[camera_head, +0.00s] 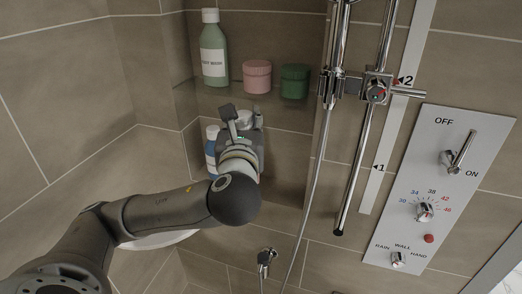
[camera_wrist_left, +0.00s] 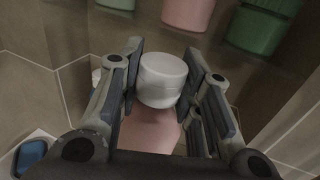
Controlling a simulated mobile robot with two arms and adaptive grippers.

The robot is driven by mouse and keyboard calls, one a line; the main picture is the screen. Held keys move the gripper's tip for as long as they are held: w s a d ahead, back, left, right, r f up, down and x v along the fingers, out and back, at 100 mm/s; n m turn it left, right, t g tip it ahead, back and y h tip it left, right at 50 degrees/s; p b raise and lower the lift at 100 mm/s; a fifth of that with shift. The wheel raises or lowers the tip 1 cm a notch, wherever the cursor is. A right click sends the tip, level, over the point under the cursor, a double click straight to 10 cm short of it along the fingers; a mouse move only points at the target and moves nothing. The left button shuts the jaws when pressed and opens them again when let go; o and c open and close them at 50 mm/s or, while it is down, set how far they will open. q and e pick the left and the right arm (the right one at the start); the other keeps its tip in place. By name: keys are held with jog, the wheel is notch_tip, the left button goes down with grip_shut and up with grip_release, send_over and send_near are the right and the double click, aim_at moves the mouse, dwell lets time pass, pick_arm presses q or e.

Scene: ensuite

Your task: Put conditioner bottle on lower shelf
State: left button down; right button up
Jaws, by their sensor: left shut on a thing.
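My left gripper (camera_head: 240,124) is shut on a bottle with a white cap, in the wall niche below the upper shelf. In the left wrist view the gripper (camera_wrist_left: 164,62) has its fingers either side of the bottle, whose white cap (camera_wrist_left: 162,80) and pinkish body (camera_wrist_left: 150,132) show between them. The bottle's base is hidden, and I cannot tell whether it touches a surface. No label shows, but it is likely the conditioner bottle. The lower shelf is not clearly visible behind my arm. My right gripper is out of view.
The upper glass shelf (camera_head: 226,97) holds a green body wash bottle (camera_head: 214,52), a pink jar (camera_head: 257,77) and a green jar (camera_head: 294,82), just above my gripper. A blue-and-white bottle (camera_head: 211,148) stands close to its left. The shower rail (camera_head: 360,150) and hose are to the right.

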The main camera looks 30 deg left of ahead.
pick_arm(q)
jog(key=shift+f, duration=0.1)
jog(key=shift+w+b, duration=0.15)
jog(key=shift+b, duration=0.15)
jog(key=w+a+f+p, duration=0.3)
jog(key=w+f+p, duration=0.1)
jog(key=w+f, duration=0.7)
jog(key=shift+w+f, duration=0.15)
jog(key=shift+f, duration=0.25)
jog(key=c, duration=1)
grip_release()
jog(key=shift+f, duration=0.15)
jog(key=shift+c, duration=0.2)
